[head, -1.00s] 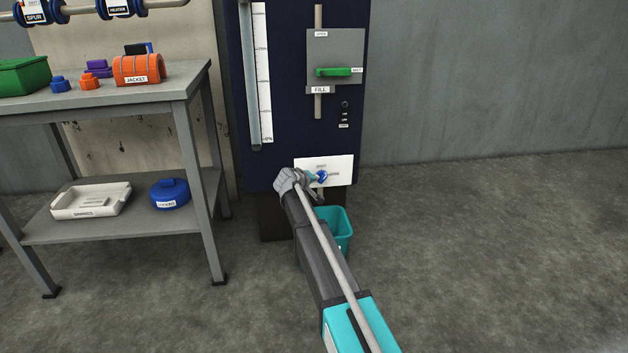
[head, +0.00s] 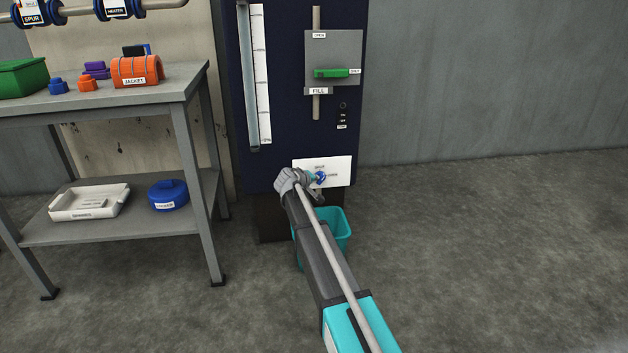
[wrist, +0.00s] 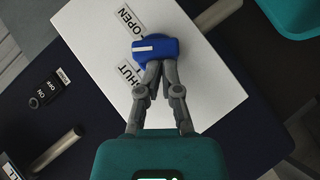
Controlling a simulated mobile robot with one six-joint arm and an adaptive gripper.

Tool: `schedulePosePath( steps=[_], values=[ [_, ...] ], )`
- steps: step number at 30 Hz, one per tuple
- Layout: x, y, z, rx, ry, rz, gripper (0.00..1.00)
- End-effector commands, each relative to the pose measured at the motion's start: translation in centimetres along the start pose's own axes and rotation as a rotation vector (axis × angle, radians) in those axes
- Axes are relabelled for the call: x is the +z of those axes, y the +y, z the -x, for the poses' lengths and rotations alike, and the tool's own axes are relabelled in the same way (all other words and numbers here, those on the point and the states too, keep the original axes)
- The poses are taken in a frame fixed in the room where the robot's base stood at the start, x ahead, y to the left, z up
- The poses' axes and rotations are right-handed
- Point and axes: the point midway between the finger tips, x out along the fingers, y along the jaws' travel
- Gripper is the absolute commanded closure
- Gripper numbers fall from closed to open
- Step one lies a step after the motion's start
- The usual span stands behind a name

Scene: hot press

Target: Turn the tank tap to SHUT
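The tank tap (head: 320,177) is a blue knob on a white plate (head: 341,171) low on the dark blue tank. In the wrist view the knob (wrist: 156,48) has a white pointer line that lies between the OPEN label (wrist: 130,20) and the SHUT label (wrist: 129,76). My gripper (wrist: 158,66) has its fingertips together at the knob's near edge, seemingly touching it. The knob looks wider than the closed tips and does not appear to be between them. In the head view my gripper (head: 303,183) is partly hidden by its own wrist.
A teal bin (head: 338,226) stands below the tap, beside my arm. Above are a green FILL handle (head: 331,73) and small switches (head: 342,116). A grey workbench (head: 190,85) with parts stands left. The floor to the right is clear.

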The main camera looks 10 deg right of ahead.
Motion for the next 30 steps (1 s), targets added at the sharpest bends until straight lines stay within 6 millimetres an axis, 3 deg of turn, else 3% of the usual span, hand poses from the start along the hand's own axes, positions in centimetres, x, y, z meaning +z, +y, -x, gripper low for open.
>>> schedulePosePath(
  steps=[20,30],
  values=[
    [-0.5,0.3,0.5,-0.001,0.002,0.001,1.0],
    [-2.4,0.7,2.3,-0.001,0.0,0.001,1.0]
  ],
)
